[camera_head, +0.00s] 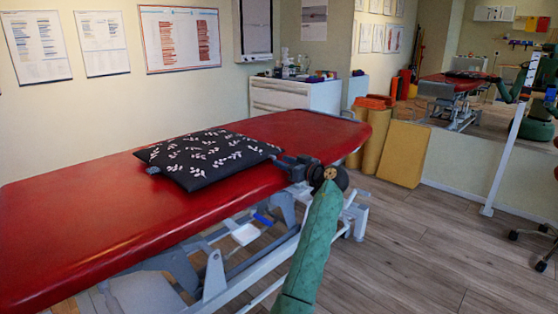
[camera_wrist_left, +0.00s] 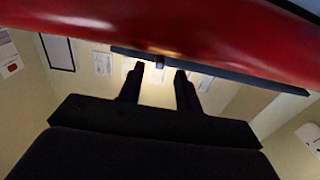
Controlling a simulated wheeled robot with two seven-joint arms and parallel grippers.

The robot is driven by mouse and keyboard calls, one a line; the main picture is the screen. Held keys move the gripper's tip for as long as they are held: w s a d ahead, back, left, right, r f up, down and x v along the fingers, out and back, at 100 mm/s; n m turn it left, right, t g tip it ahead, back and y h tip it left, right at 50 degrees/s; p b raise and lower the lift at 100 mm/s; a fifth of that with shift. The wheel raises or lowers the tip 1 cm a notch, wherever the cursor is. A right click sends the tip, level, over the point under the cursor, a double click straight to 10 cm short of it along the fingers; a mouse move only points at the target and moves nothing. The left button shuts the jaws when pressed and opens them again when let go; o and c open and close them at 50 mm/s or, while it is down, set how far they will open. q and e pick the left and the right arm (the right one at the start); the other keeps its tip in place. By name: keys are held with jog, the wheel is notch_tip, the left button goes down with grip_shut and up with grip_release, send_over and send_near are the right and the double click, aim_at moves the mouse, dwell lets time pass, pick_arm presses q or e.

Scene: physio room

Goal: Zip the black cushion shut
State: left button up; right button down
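The black cushion (camera_head: 208,156) with a white leaf pattern lies flat on the red treatment table (camera_head: 90,225). A small grey tab (camera_head: 153,170) sticks out at its near left corner. My left gripper (camera_head: 282,162) is at the cushion's right corner. In the left wrist view the cushion's edge (camera_wrist_left: 235,76) is a thin dark strip against the red table. My left gripper (camera_wrist_left: 160,70) is open there, its two fingers apart. A small dark tab (camera_wrist_left: 160,61) on the edge shows between the fingertips. I cannot tell the zip's state. My right gripper is not in view.
A white cabinet (camera_head: 290,96) with small items stands behind the table. Tan and orange foam blocks (camera_head: 403,153) lean by the wall. A mirror on the right reflects the room. The wooden floor (camera_head: 420,240) is clear on the right; a wheeled chair base (camera_head: 545,240) stands at the edge.

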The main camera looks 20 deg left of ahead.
pick_arm(q)
jog(key=v, duration=0.4)
jog(key=shift+d, duration=0.1)
dwell(0.3)
